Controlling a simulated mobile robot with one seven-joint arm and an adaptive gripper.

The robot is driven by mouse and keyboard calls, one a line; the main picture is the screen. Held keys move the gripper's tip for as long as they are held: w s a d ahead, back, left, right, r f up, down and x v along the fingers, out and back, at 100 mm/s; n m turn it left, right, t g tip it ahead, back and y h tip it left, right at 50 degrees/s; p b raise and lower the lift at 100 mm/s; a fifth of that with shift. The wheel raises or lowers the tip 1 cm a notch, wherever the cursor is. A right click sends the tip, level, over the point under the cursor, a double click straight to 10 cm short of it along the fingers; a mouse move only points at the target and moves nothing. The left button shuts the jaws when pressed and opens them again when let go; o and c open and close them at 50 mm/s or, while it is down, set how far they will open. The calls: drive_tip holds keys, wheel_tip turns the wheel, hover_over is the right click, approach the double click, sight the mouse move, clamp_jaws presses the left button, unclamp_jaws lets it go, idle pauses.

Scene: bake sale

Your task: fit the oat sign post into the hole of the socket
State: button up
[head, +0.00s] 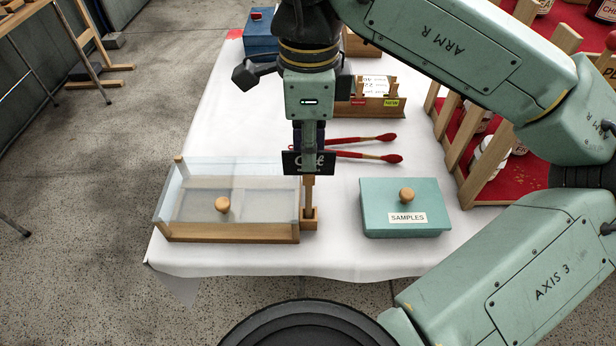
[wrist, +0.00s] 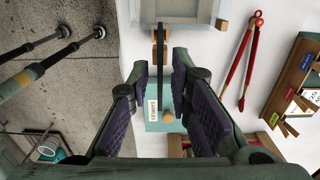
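The oat sign (head: 299,163) is a small black board with white lettering, upright on a wooden post (head: 310,190). The post stands over the small wooden socket (head: 310,224), its lower end at the socket's hole; how deep it sits I cannot tell. In the wrist view the sign (wrist: 160,75) is a thin dark strip seen edge-on. My gripper (head: 308,145) points down just above and behind the board. In the wrist view my gripper (wrist: 163,75) has its two purple-padded fingers apart, one on each side of the sign, with gaps showing.
A glass-topped display case (head: 230,234) stands directly left of the socket. A teal samples box (head: 405,218) is to the right. Red-tipped tongs (head: 365,156) lie behind, before a wooden card holder (head: 385,106). White tablecloth (head: 335,255) is bare in front.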

clamp_jaws()
drive_tip(key=shift+r, duration=0.1)
drive_tip(key=shift+r+p, duration=1.85)
drive_tip(key=shift+r, duration=0.85)
